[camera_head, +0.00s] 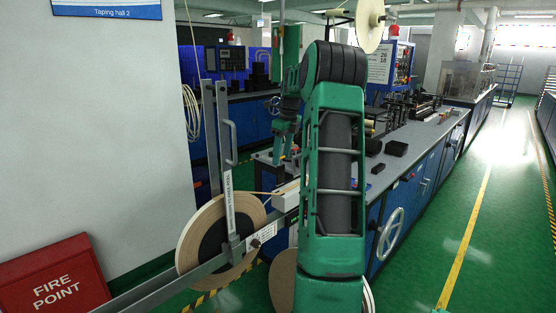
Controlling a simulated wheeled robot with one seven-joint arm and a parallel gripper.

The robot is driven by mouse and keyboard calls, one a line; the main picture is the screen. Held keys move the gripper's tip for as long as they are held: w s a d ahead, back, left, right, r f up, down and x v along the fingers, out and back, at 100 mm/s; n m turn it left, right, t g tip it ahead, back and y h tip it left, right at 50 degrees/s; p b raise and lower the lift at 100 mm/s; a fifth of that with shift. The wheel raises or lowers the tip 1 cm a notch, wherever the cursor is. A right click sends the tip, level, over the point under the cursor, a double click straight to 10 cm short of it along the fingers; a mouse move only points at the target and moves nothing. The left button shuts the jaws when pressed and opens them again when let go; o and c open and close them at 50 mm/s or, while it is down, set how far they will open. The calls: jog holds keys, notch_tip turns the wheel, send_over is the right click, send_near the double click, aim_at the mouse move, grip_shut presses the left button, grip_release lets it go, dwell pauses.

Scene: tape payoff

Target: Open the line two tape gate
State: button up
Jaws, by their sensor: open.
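A grey upright gate frame (213,140) stands left of centre, in front of a large tape reel (188,247). It carries a curved pull handle (233,142) on its right side and a white label strip (229,205) whose vertical lettering is too small to read surely. The frame stands upright at a grey horizontal rail (165,288). My gripper (280,158) is small and partly hidden behind my green arm. It looks open and empty, to the right of the handle and apart from it. Its fingertips are hard to make out.
A red fire point box (52,278) stands at the lower left by a white wall (110,140). A blue machine bench (405,200) with a handwheel (391,234) runs along the right. The green aisle floor (500,220) is clear at the far right.

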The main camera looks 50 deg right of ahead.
notch_tip(320, 180, up, 9)
jog(key=s, duration=0.1)
jog(key=shift+s, duration=0.25)
jog(key=shift+r, duration=0.1)
dwell(0.3)
